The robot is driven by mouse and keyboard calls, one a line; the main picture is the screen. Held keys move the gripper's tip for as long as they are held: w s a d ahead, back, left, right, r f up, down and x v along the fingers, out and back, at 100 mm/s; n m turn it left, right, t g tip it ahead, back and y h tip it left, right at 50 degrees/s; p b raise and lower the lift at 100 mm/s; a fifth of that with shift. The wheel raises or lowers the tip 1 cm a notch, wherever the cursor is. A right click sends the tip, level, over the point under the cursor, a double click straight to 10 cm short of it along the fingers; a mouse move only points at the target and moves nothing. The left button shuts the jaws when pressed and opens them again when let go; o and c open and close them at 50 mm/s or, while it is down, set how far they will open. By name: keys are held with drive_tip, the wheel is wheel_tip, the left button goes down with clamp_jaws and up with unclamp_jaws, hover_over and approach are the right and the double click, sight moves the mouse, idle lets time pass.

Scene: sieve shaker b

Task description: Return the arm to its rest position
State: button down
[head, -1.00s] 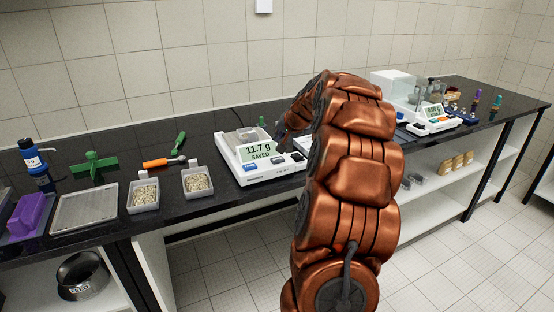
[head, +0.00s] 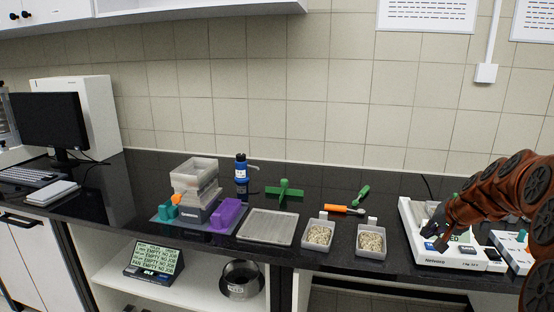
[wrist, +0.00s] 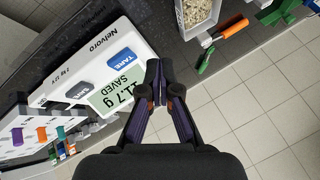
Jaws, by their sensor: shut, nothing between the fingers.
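My arm reaches in from the right side of the head view, bent over the white balance (head: 450,258). My gripper (head: 436,238) is low over the balance, and in the wrist view the gripper (wrist: 158,80) is shut and empty with its two fingers together. The balance (wrist: 95,55) lies under and left of the fingers in the wrist view. Its display (wrist: 115,95) reads 11.7 g SAVED, and a blue TARE button (wrist: 121,61) is beside it. In the head view my arm hides part of the balance. I cannot tell whether the fingers touch it.
Two trays of grains (head: 319,236) (head: 370,242), an orange-handled tool (head: 343,209), a flat metal tray (head: 267,227), a green cross-shaped piece (head: 285,191) and a purple block (head: 227,214) stand left of the balance. A monitor (head: 50,124) is far left. Tiled wall (head: 250,100) rises behind the black bench.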

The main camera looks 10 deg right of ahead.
drive_tip(key=s+a+f+n+g+y+p, duration=0.1)
drive_tip(key=s+a+n+g, duration=0.15)
drive_tip(key=s+a, duration=0.65)
drive_tip(key=s+a+f+n+g+y, duration=0.1)
drive_tip(key=s+a+n+g, duration=0.15)
drive_tip(key=s+a, duration=0.75)
drive_tip(key=s+a+f+n+g, duration=0.1)
drive_tip(key=s+a, duration=0.2)
drive_tip(key=s, duration=0.3)
drive_tip(key=s+a+f+n+g+h, duration=0.1)
drive_tip(key=s+a, duration=0.2)
drive_tip(key=s, duration=0.3)
drive_tip(key=s+a+f+n+g+h+p, duration=0.1)
drive_tip(key=s+a+f+g, duration=0.1)
drive_tip(key=s, duration=0.4)
drive_tip(key=shift+s+a+n, duration=0.3)
drive_tip(key=shift+a+n, duration=0.1)
drive_tip(key=shift+a, duration=0.2)
